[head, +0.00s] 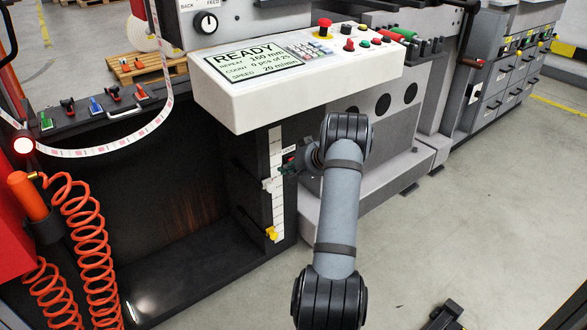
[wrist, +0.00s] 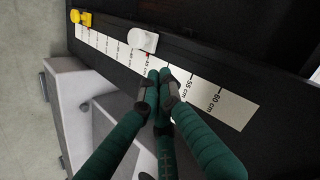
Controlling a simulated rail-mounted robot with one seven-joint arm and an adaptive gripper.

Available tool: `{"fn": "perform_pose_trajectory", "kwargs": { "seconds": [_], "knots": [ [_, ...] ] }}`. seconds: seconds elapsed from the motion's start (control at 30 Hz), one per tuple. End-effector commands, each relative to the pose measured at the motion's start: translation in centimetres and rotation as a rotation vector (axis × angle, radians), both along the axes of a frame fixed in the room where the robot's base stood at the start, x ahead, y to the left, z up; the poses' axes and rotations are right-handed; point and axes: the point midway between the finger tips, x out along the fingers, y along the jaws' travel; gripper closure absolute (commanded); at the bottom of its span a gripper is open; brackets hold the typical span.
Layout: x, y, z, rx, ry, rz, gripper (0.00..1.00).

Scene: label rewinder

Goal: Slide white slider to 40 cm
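The white slider (wrist: 143,40) sits on the dark rail beside a white scale strip (wrist: 235,105). It is close to a label that looks like 45 cm, but its exact reading is unclear. In the head view the white slider (head: 270,185) is midway down the upright scale (head: 276,150). My gripper (wrist: 159,73) has dark green fingers with their tips together and nothing visible between them. The tips are over the strip, just on the higher-number side of the slider; I cannot tell whether they touch it. In the head view my gripper (head: 287,166) is partly hidden by my arm.
A yellow slider (wrist: 82,18) sits on the same rail at the low-number end, lower down in the head view (head: 271,233). A white control console (head: 300,80) overhangs the top of the scale. Open floor (head: 460,220) lies to the right.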

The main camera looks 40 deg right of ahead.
Motion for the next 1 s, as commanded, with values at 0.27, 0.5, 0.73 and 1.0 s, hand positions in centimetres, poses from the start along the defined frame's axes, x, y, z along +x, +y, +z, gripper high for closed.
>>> {"fn": "perform_pose_trajectory", "kwargs": {
  "seconds": [0.27,0.5,0.73,1.0],
  "knots": [
    [1.9,1.3,-3.7,0.002,0.000,0.000,1.00],
    [2.1,1.8,-4.6,0.001,0.000,-0.001,1.00],
    [2.1,1.8,-4.6,0.001,0.000,-0.001,1.00],
    [2.1,1.8,-6.5,0.000,-0.001,0.000,1.00]
  ]
}}
